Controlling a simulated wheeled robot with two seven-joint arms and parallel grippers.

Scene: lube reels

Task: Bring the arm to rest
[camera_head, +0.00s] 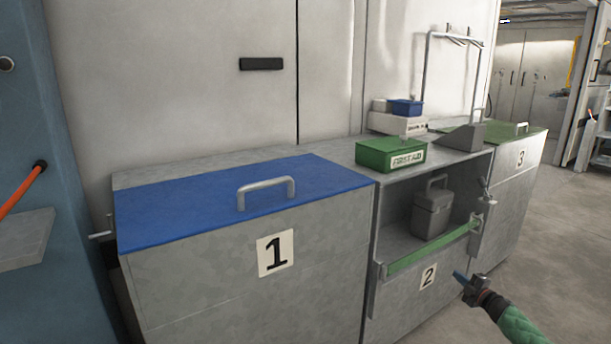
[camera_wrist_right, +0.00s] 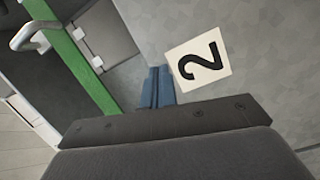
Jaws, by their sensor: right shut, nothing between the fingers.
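My right gripper (camera_head: 459,276) is at the lower right of the head view, in front of the grey cabinet section marked 2 (camera_head: 428,276). Its blue fingers are shut and empty, and they also show in the right wrist view (camera_wrist_right: 158,86), beside the number 2 label (camera_wrist_right: 198,66). I cannot tell whether the fingertips touch the panel. The green sleeve of my right arm comes in from the bottom right corner. My left gripper is not in view.
Bin 1 with its blue lid (camera_head: 215,195) stands at the left, and bin 3 with a green lid (camera_head: 517,135) at the right. Section 2 has an open front with a green bar (camera_head: 430,250) and a grey canister (camera_head: 432,213) inside. A first aid box (camera_head: 391,155) sits on top. Floor at the right is clear.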

